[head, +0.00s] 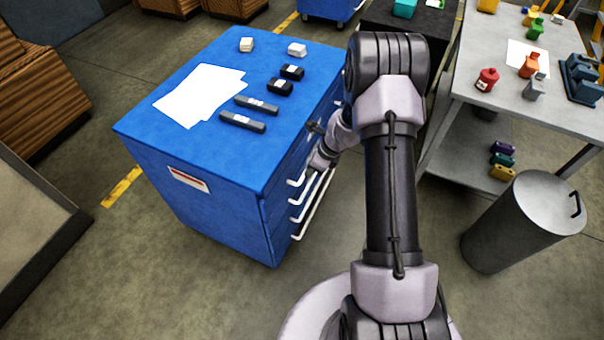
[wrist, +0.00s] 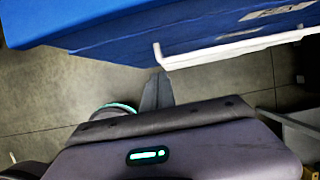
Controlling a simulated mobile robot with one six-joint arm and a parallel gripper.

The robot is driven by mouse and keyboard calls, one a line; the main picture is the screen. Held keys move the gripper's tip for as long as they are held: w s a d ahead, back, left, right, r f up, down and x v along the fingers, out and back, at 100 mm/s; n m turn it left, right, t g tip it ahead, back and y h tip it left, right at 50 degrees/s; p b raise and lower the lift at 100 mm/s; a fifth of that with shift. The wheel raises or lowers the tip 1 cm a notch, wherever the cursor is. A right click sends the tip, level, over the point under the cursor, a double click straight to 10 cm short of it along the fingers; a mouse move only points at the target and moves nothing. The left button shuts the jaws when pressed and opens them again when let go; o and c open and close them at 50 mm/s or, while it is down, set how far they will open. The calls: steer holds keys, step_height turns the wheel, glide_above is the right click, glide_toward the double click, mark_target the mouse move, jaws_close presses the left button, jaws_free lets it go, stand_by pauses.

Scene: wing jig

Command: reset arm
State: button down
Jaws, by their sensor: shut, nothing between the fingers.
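My arm stands upright in the middle of the head view and hides part of the blue cabinet's right side. My gripper (wrist: 157,92) shows in the wrist view as grey fingers, shut with nothing between them. It is just below a white drawer handle (wrist: 160,56) of the blue cabinet (wrist: 100,32); I cannot tell the exact gap. In the head view the wrist is close beside the drawer front of the cabinet (head: 215,215), whose drawers look closed.
White papers (head: 197,97), dark tools (head: 243,122) and small boxes (head: 297,49) lie on the cabinet. A grey table (head: 545,110) with coloured bottles and a metal bin (head: 510,225) stand at right. Wooden crates (head: 35,100) stand at left. Floor before the cabinet is clear.

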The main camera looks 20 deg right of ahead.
steer(key=s+a+r+n, duration=0.3)
steer(key=a+r+n, duration=0.1)
steer(key=r, duration=0.5)
steer(key=s+a+r+n+t+b, duration=0.15)
steer(key=a+r+n, duration=0.25)
steer(key=r, duration=0.5)
steer(key=s+a+r+n, duration=0.3)
steer(key=a+r+n, duration=0.1)
steer(key=r, duration=0.5)
steer(key=s+a+r+n, duration=0.2)
steer(key=s+n, duration=0.3)
steer(key=s, duration=0.4)
steer(key=s+a+r+n+b, duration=0.1)
steer(key=s+a+r+n, duration=0.2)
steer(key=s+n, duration=0.3)
steer(key=s+r+t, duration=0.1)
steer(key=s, duration=0.3)
steer(key=shift+s+r+h, duration=0.15)
steer(key=shift+r+h, duration=0.2)
steer(key=shift+h, duration=0.05)
steer(key=c, duration=2.1)
jaws_free()
